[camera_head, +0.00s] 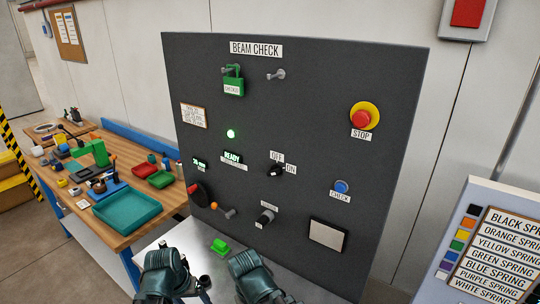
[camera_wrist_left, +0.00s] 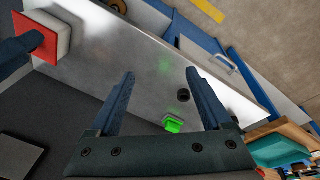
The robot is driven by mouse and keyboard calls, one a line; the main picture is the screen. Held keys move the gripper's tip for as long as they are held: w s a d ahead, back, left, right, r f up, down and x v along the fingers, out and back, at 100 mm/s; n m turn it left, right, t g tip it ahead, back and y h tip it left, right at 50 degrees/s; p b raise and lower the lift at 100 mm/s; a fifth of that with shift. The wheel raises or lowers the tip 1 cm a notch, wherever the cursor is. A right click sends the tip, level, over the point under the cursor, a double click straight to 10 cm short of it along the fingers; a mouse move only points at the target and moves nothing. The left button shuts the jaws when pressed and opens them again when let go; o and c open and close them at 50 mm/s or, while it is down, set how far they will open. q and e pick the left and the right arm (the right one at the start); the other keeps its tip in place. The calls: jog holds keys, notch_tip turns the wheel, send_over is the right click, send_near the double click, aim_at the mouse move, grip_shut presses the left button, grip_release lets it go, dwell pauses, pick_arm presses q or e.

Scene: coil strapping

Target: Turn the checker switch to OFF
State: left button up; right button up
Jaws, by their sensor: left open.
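The checker switch (camera_head: 275,171) is a small black knob in the middle of the dark panel (camera_head: 330,110) in the head view. Its OFF label (camera_head: 277,155) is above it and its ON label (camera_head: 291,169) is to its right. The knob is too small to tell its setting surely. My left gripper (camera_wrist_left: 163,90) is open and empty in the left wrist view, over the metal shelf and away from the switch. In the head view my two arms show at the bottom edge, below the switch. My right gripper's jaws cannot be made out.
The panel also carries a green CHECKED tag (camera_head: 233,86), a red STOP button (camera_head: 362,118), a blue CHECK button (camera_head: 341,187) and a lower knob (camera_head: 266,216). A workbench with trays (camera_head: 127,208) stands left.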

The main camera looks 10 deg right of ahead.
pick_arm(q)
jog(key=w+d+r+m+t+h, duration=0.2)
jog(key=w+d+r+t+h, duration=0.1)
jog(key=w+d+r+h, duration=0.35)
jog(key=t+h, duration=0.5)
jog(key=t, duration=0.3)
send_near(271, 174)
jog(key=shift+n+y, duration=0.25)
jog(key=shift+n, duration=0.15)
jog(key=x, duration=0.9)
jog(key=shift+w+d+r+p, duration=0.1)
jog(key=shift+w+d+p, duration=0.05)
jog(key=shift+p, duration=0.25)
pick_arm(e)
notch_tip(271, 174, up, 2)
jog(key=shift+r, duration=0.25)
